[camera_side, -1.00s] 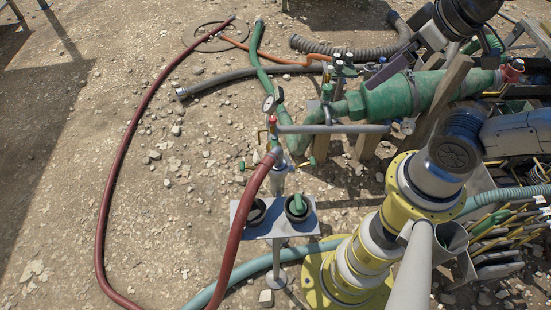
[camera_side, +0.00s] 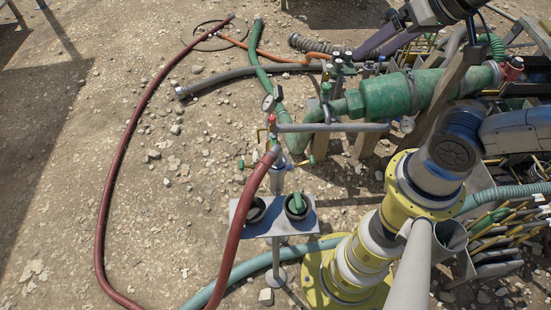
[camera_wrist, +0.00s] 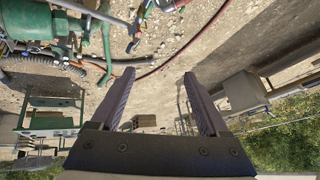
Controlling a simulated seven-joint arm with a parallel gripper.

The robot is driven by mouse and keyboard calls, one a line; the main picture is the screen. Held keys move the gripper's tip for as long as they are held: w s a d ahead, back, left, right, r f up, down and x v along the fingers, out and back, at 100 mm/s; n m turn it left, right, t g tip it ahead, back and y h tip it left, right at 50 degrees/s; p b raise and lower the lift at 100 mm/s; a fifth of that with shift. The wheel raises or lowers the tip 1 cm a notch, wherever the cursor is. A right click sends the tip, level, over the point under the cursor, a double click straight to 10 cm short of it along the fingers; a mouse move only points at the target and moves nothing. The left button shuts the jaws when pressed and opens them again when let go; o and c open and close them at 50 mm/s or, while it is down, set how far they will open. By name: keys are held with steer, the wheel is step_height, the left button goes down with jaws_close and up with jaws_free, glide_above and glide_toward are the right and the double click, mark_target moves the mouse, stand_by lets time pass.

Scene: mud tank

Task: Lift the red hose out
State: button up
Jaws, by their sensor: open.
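The red hose (camera_side: 128,140) runs in a long loop over the ground at the left, from the ring at the top. One end rises past the small stand to a fitting (camera_side: 276,160) near the gauge. How that end sits in the fitting is too small to tell. In the wrist view the red hose (camera_wrist: 188,48) crosses beyond the fingertips. My gripper (camera_side: 364,50) is open and empty at the top right of the side view, above the green tank and well apart from the hose end. Its two purple fingers (camera_wrist: 160,76) show wide apart in the wrist view.
The green tank (camera_side: 410,95) and its grey pipe (camera_side: 330,128) stand right of the fitting. A small stand (camera_side: 277,228) has two dark cups, one with a green piece. Green, grey and orange hoses lie behind. Gravel at the left is open.

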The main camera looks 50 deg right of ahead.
steer(key=w+m, duration=0.5)
steer(key=w, duration=0.1)
steer(key=m+g, duration=0.7)
steer(key=m, duration=0.2)
glide_above(276, 144)
step_height(276, 144, down, 31)
steer(key=shift+r, duration=0.1)
step_height(276, 144, down, 7)
steer(key=shift+r, duration=0.1)
steer(key=shift+s+f, duration=0.2)
steer(key=shift+f, duration=3.1)
